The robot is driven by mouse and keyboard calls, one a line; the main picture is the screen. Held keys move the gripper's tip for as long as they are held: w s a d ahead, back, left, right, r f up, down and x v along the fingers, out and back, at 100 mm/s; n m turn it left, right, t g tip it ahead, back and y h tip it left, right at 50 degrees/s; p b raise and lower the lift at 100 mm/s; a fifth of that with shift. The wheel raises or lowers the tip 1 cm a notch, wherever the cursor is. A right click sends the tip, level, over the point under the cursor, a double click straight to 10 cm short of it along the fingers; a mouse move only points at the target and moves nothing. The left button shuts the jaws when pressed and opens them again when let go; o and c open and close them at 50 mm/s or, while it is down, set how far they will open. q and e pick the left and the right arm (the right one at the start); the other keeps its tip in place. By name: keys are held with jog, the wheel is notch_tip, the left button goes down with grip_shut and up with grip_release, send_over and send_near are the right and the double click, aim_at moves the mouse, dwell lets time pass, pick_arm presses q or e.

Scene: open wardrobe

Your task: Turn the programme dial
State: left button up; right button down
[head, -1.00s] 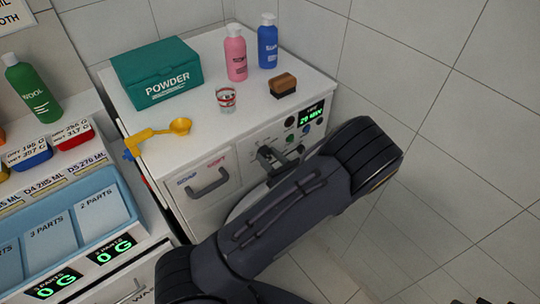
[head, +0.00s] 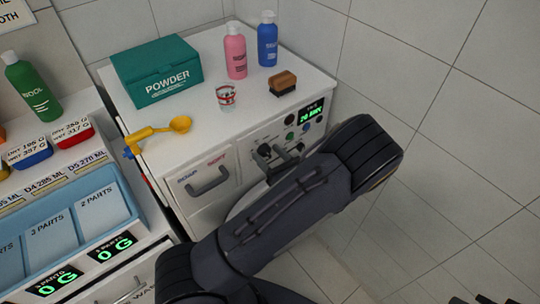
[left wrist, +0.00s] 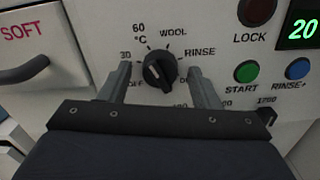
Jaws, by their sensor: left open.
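The programme dial (left wrist: 160,70) is a round black knob on the white machine's front panel, ringed by labels such as OFF, 30, 60 °C, WOOL and RINSE. It also shows in the head view (head: 264,151). I cannot tell for sure which label its pale mark points to. My left gripper (left wrist: 160,84) is open, with one grey finger at the left of the dial and one at the right, both slightly lower than its middle. The fingers look apart from the knob. In the head view the left gripper (head: 287,160) is partly hidden by my arm.
Beside the dial are a red LOCK button (left wrist: 257,10), a green START button (left wrist: 245,71), a blue RINSE+ button (left wrist: 297,72) and a green display (left wrist: 300,32). The drawer handle (head: 208,182) is left. A powder box (head: 157,72), bottles and a brush (head: 283,84) stand on top.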

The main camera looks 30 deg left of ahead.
pick_arm(q)
jog(key=b+v, duration=0.2)
jog(key=v, duration=0.5)
jog(key=shift+d, duration=0.4)
jog(key=shift+s, duration=0.2)
jog(key=s+a+r+n+g+h, duration=0.2)
jog(key=s+a+n+g+h, duration=0.3)
jog(key=s+n+g+h, duration=0.7)
jog(key=s+d+r+n+t+h, duration=0.5)
jog(key=r+n+t, duration=0.5)
jog(key=n, duration=0.4)
jog(key=s+h, duration=0.2)
jog(key=h, duration=0.1)
jog(key=shift+t, duration=0.3)
